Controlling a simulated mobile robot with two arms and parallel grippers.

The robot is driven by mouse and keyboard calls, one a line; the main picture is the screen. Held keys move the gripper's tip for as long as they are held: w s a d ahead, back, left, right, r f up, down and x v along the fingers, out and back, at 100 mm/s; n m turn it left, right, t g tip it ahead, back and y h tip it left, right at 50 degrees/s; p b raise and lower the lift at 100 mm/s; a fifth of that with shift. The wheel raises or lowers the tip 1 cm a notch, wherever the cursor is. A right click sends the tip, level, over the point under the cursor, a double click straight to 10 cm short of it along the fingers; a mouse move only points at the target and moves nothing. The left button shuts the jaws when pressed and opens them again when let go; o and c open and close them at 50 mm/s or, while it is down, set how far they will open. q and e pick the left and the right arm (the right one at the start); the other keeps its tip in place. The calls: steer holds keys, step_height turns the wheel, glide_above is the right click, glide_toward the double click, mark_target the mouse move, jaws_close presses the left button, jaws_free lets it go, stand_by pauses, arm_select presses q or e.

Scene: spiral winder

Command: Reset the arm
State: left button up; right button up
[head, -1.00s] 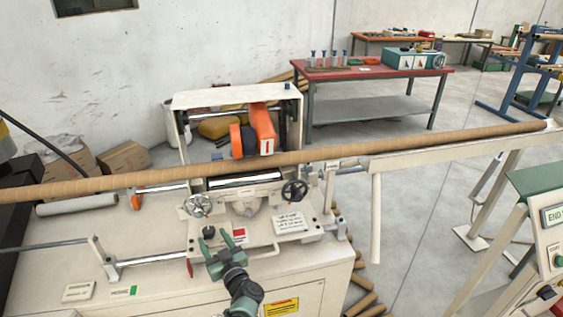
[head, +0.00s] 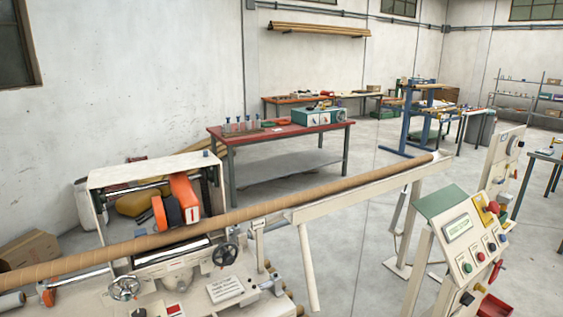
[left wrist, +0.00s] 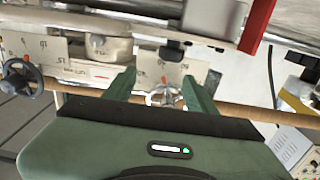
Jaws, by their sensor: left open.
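My left gripper (left wrist: 157,88) shows in the left wrist view with its two green fingers spread apart and nothing between them. Machine parts and a long brown tube (left wrist: 235,112) lie beyond the fingers. A handwheel (left wrist: 22,75) is at the left of that view and a red bar (left wrist: 257,25) at the upper right. In the head view the spiral winder (head: 98,205) stands at the lower left with the brown cardboard tube (head: 300,198) running across it. The arm itself is almost wholly out of the head view. My right gripper is not in view.
The tube's far end rests along a cream support rail (head: 350,200). A control panel (head: 465,235) with buttons stands at the right. A red-topped table (head: 270,133) stands behind the winder. Grey floor (head: 345,250) is open between the rail's legs and the panel.

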arm_select(q)
steer(key=s+d+f+m+g+h, duration=0.2)
steer(key=s+d+m+g+h, duration=0.2)
steer(key=s+d+m+h, duration=0.65)
steer(key=s+d+r+n+g+y, duration=0.1)
steer(key=s+d+g, duration=0.25)
steer(key=s, duration=0.95)
steer(key=s+d+r+n+g, duration=0.15)
steer(key=s+g, duration=0.25)
steer(key=s, duration=1)
step_height(320, 180, down, 30)
steer(key=s+r+g+b, duration=0.1)
steer(key=g+b, duration=0.1)
steer(key=b, duration=0.1)
steer(key=s+a+f+b, duration=0.2)
steer(key=s+f, duration=1.5)
steer(key=f, duration=0.2)
steer(key=shift+a+f+m+g+b, duration=0.25)
steer(key=shift+a+m+g+b, duration=0.1)
steer(key=shift+g, duration=0.1)
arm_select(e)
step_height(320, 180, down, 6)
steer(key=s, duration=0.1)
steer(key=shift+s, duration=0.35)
